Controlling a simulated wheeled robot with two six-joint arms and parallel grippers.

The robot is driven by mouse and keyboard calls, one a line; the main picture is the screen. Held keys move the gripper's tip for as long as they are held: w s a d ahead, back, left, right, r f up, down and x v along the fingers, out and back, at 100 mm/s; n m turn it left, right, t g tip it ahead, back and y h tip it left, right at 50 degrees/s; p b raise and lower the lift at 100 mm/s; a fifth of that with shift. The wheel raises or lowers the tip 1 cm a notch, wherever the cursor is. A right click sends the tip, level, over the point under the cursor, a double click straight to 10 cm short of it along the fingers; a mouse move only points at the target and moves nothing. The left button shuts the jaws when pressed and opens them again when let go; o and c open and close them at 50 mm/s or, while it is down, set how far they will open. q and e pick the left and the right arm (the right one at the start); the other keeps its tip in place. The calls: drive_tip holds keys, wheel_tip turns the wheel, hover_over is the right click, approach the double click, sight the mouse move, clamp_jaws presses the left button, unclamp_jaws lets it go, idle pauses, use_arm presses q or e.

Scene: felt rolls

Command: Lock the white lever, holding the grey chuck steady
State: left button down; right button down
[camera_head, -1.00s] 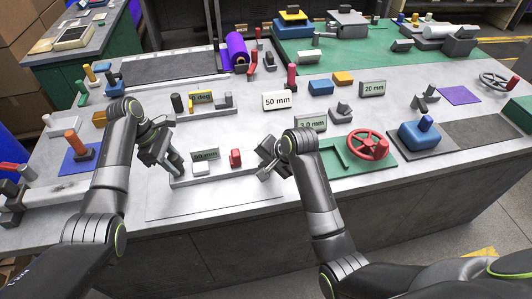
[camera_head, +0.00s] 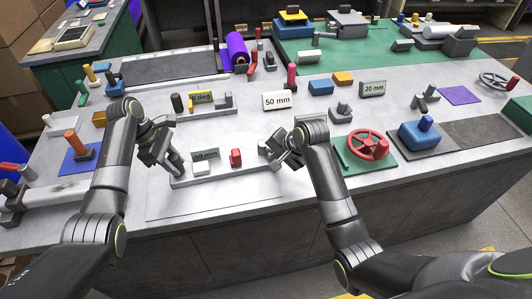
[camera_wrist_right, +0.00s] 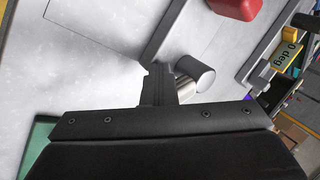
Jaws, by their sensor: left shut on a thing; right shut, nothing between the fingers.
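My left gripper (camera_head: 176,168) is shut at the left end of a low grey rail fixture (camera_head: 222,172). It is shut on what appears to be the grey chuck, mostly hidden by the fingers. My right gripper (camera_head: 270,153) is shut and empty by the fixture's right end. In the right wrist view its closed fingers (camera_wrist_right: 158,82) are beside a short pale grey cylinder with a shiny metal part (camera_wrist_right: 196,72). I cannot tell whether they touch. I cannot clearly pick out the white lever; that cylinder may be part of it.
A 50 mm sign (camera_head: 276,100) stands behind. A red handwheel (camera_head: 368,146) is to the right. The bench front is clear.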

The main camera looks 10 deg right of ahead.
use_arm(q)
drive_tip(key=shift+f, duration=0.15)
use_arm(e)
drive_tip(key=shift+a+r, duration=0.1)
drive_tip(key=shift+r, duration=1.55)
use_arm(q)
drive_tip(key=shift+a, duration=0.1)
use_arm(e)
drive_tip(key=shift+s+a+r, duration=0.15)
drive_tip(key=shift+a+r, duration=0.1)
drive_tip(key=shift+r, duration=0.65)
drive_tip(key=shift+s+a+r, duration=0.15)
drive_tip(key=shift+a+r, duration=0.05)
drive_tip(key=shift+r, duration=0.7)
use_arm(q)
drive_tip(key=c, duration=0.9)
unclamp_jaws()
drive_tip(key=shift+w, duration=0.1)
drive_tip(key=shift+c, duration=0.2)
use_arm(e)
drive_tip(key=shift+w, duration=0.1)
use_arm(q)
drive_tip(key=shift+o, duration=0.3)
drive_tip(key=o, duration=0.9)
drive_tip(key=shift+r, duration=0.25)
use_arm(e)
drive_tip(key=shift+r, duration=0.15)
